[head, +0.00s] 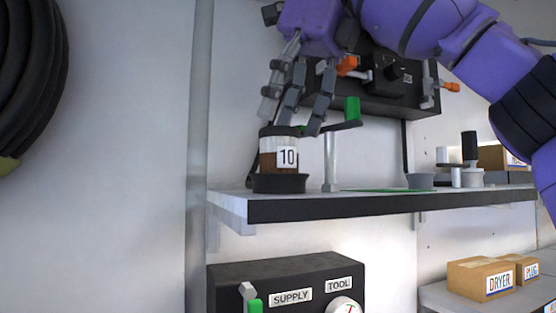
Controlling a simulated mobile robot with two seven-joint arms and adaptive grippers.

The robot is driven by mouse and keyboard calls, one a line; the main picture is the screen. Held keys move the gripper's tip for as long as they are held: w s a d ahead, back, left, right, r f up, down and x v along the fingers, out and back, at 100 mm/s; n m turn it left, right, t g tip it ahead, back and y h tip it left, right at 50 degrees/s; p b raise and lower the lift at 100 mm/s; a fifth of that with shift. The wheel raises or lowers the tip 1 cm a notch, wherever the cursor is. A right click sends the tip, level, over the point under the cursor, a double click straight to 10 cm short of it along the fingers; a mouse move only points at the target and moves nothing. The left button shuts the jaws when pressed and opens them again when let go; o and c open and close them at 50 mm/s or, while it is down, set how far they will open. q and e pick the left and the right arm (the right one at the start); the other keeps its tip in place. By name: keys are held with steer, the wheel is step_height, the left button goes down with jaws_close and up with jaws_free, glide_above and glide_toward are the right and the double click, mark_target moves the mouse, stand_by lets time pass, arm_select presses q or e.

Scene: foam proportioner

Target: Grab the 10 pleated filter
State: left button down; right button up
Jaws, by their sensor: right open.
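The 10 pleated filter (281,152) is a brown and white cylinder with a "10" label. It stands upright in a dark round holder (279,184) at the left end of the shelf. My right gripper (290,124) comes down from above with its fingers spread, the tips close to the filter's top. Whether the fingertips touch the filter I cannot tell. My left gripper is not in view.
The shelf (370,204) also carries a metal post (330,163) with a green-tipped lever (350,112) close to my fingers. A black panel (405,90) with orange-handled valves is behind my arm. Boxes and a SUPPLY/TOOL panel (287,270) are below.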

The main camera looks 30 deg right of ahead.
mark_target(281, 139)
steer(key=shift+s+f, duration=0.1)
steer(key=shift+f, duration=0.5)
steer(key=x, duration=0.3)
steer(key=shift+d, duration=0.2)
steer(key=shift+w+a+f, duration=0.1)
steer(key=shift+w+f, duration=0.2)
steer(key=shift+s, duration=0.15)
steer(key=c, duration=1.2)
steer(key=shift+r, duration=0.15)
